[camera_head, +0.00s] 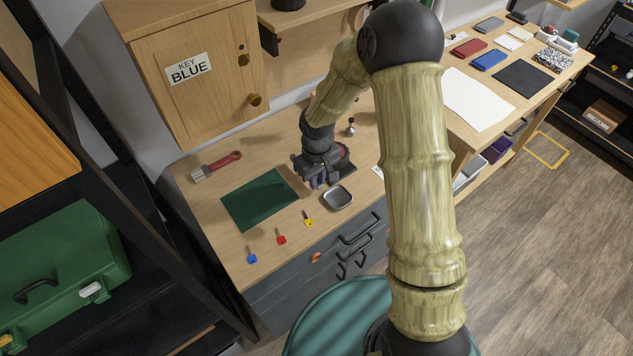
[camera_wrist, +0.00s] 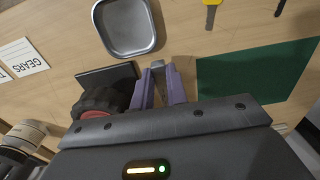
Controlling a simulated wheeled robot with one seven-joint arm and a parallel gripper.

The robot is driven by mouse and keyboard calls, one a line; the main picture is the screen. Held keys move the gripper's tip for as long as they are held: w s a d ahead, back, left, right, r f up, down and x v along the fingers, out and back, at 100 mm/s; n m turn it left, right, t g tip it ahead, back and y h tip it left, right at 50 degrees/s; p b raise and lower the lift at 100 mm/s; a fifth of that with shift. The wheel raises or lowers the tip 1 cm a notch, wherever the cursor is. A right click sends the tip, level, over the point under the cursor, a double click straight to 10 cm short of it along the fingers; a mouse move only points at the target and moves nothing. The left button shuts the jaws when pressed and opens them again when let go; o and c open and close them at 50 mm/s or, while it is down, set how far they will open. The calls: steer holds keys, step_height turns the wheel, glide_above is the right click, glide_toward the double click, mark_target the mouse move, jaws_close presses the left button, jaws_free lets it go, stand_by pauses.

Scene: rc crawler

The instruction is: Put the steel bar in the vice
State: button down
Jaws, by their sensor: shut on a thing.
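My gripper (camera_wrist: 159,88) shows in the wrist view with its two purple fingers close together, shut on a small grey metal piece, apparently the steel bar (camera_wrist: 158,66). Most of the bar is hidden between the fingers. In the head view my gripper (camera_head: 318,181) is low over the bench, just left of the grey tray, and the bar cannot be made out there. I cannot identify the vice with certainty. A black and red round part (camera_wrist: 104,101) and a dark flat plate (camera_wrist: 108,76) lie close beside the fingers in the wrist view.
The grey tray (camera_head: 338,198) is beside my gripper. A wooden cabinet (camera_head: 190,105) stands behind. A GEARS card (camera_wrist: 22,58) lies left in the wrist view.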

step_height(320, 180, up, 8)
steer(key=shift+f, duration=0.25)
stand_by(0.5)
